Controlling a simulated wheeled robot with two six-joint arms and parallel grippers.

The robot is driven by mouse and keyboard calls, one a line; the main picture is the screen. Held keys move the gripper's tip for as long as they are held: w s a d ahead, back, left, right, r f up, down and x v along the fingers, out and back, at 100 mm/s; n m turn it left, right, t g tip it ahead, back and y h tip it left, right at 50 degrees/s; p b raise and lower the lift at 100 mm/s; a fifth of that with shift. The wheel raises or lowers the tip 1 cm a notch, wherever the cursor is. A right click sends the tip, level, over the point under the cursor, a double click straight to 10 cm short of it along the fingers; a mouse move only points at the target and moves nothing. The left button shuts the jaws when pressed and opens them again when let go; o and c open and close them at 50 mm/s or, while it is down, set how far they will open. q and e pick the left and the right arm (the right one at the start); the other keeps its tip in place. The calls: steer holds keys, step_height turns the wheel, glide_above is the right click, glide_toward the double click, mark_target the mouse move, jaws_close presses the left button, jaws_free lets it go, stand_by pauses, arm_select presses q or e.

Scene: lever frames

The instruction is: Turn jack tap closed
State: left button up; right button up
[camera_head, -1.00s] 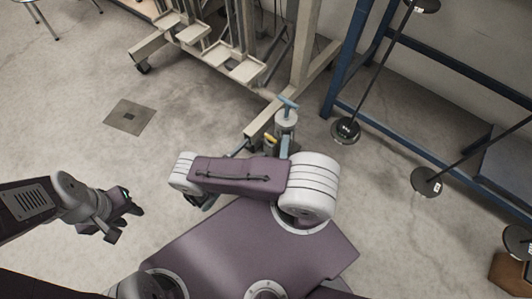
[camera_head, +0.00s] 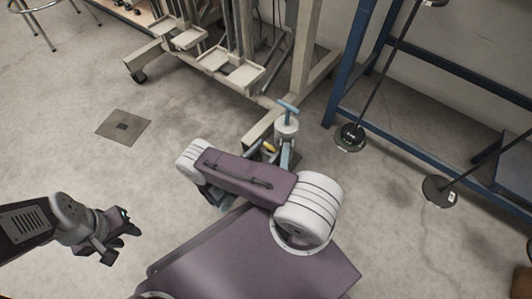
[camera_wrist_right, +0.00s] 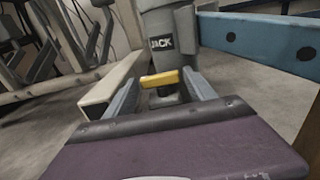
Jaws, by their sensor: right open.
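The jack (camera_head: 286,128) is a grey cylinder with a blue T-shaped top, standing past my right arm. Its "JACK" label faces the right wrist view (camera_wrist_right: 160,25). The yellow tap (camera_wrist_right: 160,78) sticks out low on the jack; it also shows in the head view (camera_head: 269,147). My right gripper (camera_wrist_right: 163,90) is open, its two grey fingers on either side of the tap. Whether either finger touches it is unclear. My right arm hides most of that gripper in the head view. My left gripper (camera_head: 122,243) hangs over the floor at the left, far from the jack.
A beige wheeled frame (camera_head: 245,75) stands behind the jack. A blue rack (camera_head: 343,75) with bars and weights stands at the right.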

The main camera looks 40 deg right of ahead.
steer(key=c, duration=1.1)
steer(key=shift+w+m+g, duration=0.15)
steer(key=shift+m+g, duration=0.65)
steer(key=shift+g, duration=0.4)
steer(key=o, duration=1.1)
steer(key=shift+n+t, duration=0.3)
steer(key=shift+t, duration=0.1)
